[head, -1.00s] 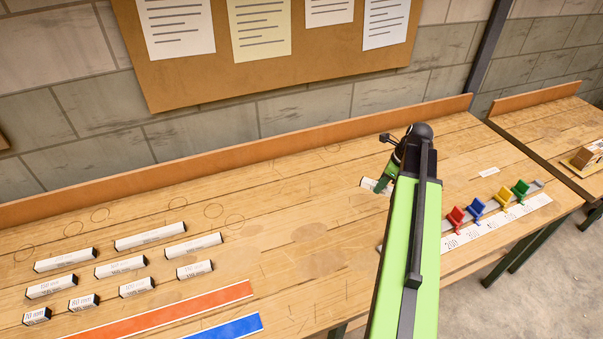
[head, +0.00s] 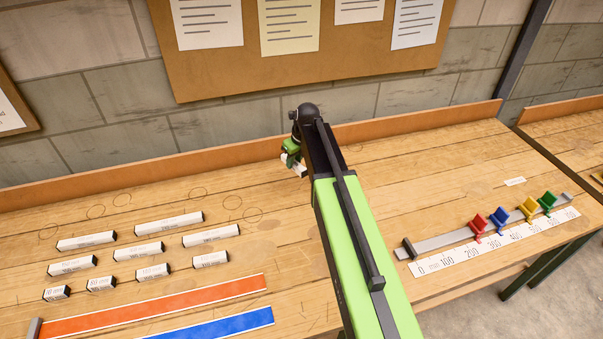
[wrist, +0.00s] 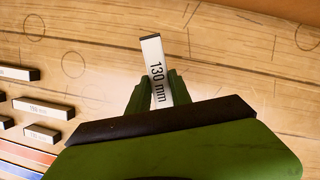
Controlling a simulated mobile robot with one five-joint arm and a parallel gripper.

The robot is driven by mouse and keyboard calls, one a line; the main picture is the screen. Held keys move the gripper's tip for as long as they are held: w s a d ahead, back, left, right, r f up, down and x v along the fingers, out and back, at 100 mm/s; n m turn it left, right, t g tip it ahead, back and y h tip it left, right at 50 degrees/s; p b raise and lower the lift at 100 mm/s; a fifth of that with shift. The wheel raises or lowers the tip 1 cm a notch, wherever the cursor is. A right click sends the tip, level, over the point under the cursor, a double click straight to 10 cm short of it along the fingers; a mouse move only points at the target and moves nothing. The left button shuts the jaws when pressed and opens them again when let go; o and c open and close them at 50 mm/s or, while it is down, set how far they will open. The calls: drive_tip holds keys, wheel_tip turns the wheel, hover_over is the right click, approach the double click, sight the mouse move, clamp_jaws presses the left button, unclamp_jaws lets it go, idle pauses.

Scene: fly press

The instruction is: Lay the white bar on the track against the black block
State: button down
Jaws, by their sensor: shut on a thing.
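My gripper (head: 291,158) is shut on a white bar (head: 299,170) and holds it over the back middle of the bench. In the wrist view the bar (wrist: 152,60) reads "130 mm", has a dark end, and sits between the two green fingers (wrist: 157,90), pointing away from the gripper. The grey track (head: 445,239) lies at the right of the bench, well apart from my gripper. The black block (head: 408,247) stands at the track's left end. The bar's height above the bench is hard to tell.
Red (head: 479,223), blue (head: 499,221), yellow (head: 529,209) and green (head: 547,202) clips stand along the track. A numbered scale (head: 490,243) lies in front. Several white bars (head: 138,251) lie at left, behind an orange strip (head: 150,306) and a blue strip (head: 225,325).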

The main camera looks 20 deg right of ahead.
drive_tip(key=b, duration=0.5)
hover_over(270, 180)
drive_tip(key=f, duration=0.4)
drive_tip(key=s+f, duration=0.1)
drive_tip(key=f, duration=0.1)
drive_tip(key=shift+d, duration=0.4)
drive_tip(key=shift+w+a, duration=0.1)
drive_tip(key=shift+a, duration=0.05)
wheel_tip(270, 180, down, 4)
drive_tip(key=b, duration=0.4)
drive_tip(key=shift+f, duration=0.25)
drive_tip(key=shift+r, duration=0.25)
drive_tip(key=shift+f, duration=0.2)
drive_tip(key=c, duration=1.2)
unclamp_jaws()
drive_tip(key=shift+o, duration=0.2)
drive_tip(key=shift+r, duration=0.1)
